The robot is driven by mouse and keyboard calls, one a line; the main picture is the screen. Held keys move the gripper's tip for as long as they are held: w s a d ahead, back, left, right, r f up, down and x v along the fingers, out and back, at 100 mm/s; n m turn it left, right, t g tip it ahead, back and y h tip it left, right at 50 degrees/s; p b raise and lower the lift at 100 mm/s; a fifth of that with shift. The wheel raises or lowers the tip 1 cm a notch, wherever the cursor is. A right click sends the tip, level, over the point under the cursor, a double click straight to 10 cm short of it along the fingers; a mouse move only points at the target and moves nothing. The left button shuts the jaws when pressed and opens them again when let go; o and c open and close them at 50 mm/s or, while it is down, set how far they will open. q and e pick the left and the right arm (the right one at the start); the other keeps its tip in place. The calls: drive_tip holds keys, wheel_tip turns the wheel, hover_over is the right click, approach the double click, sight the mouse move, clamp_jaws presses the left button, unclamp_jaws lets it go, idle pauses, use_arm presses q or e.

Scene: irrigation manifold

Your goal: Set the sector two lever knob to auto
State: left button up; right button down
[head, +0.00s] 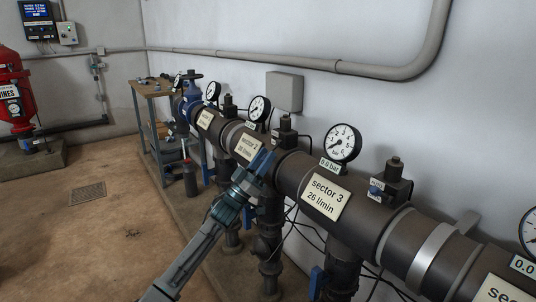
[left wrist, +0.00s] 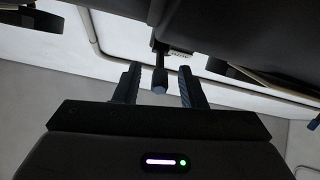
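The sector two plate (head: 243,148) is on the dark pipe, partly covered by my left gripper (head: 262,163), which is at the pipe just right of it. The sector two valve body (head: 285,133) stands behind the gripper; its knob is hidden in the head view. In the left wrist view my left gripper (left wrist: 159,80) is open. A dark lever knob with a bluish end (left wrist: 160,78) stands between its fingers, with gaps on both sides. Its setting marks cannot be read. My right gripper is not in view.
The sector three plate (head: 325,196), gauge (head: 342,142) and blue knob (head: 376,190) are to the right on the same pipe. The sector two gauge (head: 259,108) rises above the pipe. Cables and vertical pipes (head: 343,260) hang below. The floor (head: 90,240) at left is mostly clear.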

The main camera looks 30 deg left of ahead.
use_arm(q)
drive_tip(key=shift+x, duration=0.85)
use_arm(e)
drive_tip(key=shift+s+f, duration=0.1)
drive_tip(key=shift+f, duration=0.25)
use_arm(q)
clamp_jaws()
